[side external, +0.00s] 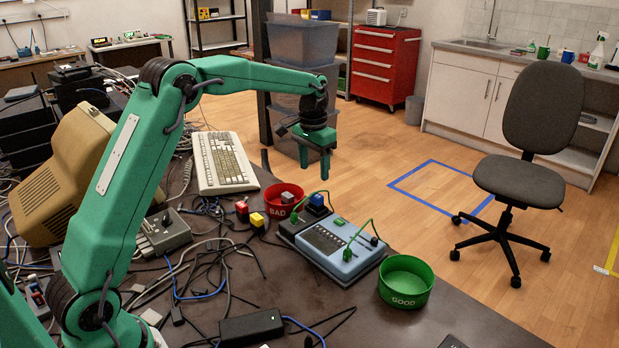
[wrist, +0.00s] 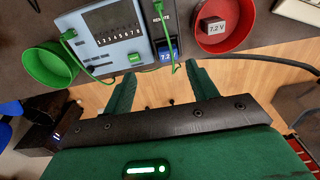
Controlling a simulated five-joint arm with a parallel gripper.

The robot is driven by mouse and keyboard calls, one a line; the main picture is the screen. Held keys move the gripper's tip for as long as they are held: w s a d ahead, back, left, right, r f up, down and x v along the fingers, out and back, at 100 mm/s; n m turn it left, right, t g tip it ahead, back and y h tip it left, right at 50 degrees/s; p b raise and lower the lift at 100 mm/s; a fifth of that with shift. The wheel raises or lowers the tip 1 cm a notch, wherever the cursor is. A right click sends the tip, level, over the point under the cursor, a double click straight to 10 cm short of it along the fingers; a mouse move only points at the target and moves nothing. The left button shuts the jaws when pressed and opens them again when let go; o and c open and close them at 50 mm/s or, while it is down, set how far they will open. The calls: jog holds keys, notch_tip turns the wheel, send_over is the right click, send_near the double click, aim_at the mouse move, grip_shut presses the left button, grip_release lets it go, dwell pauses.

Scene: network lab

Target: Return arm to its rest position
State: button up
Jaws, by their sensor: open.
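My green gripper (side external: 324,165) hangs in the air above the bench, behind the tester and near the red bowl, fingers pointing down. In the wrist view its two fingers (wrist: 160,66) are spread apart with nothing between them. The light blue tester (side external: 322,262) sits on the bench with green leads and a blue block (side external: 317,200) at its back end. That block also shows in the wrist view (wrist: 167,52). The red BAD bowl (side external: 277,208) holds a grey block marked 7.2 V (wrist: 217,27). The green GOOD bowl (side external: 405,300) looks empty.
A red block (side external: 242,210) and a yellow block (side external: 257,220) stand left of the red bowl. A beige keyboard (side external: 224,162), an old monitor (side external: 75,175) and loose cables crowd the left of the bench. An office chair (side external: 520,180) stands on the floor at right.

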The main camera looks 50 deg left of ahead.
jog(key=s+d+r+t, duration=0.1)
jog(key=s+d+r, duration=0.2)
jog(key=s+r, duration=0.35)
jog(key=s+d+r+t, duration=0.2)
jog(key=s+d+r, duration=0.15)
jog(key=s, duration=0.65)
jog(key=s+d+f+t, duration=0.1)
jog(key=s, duration=0.7)
jog(key=s+d+f+t, duration=0.1)
jog(key=s+d+f, duration=0.1)
jog(key=s, duration=0.6)
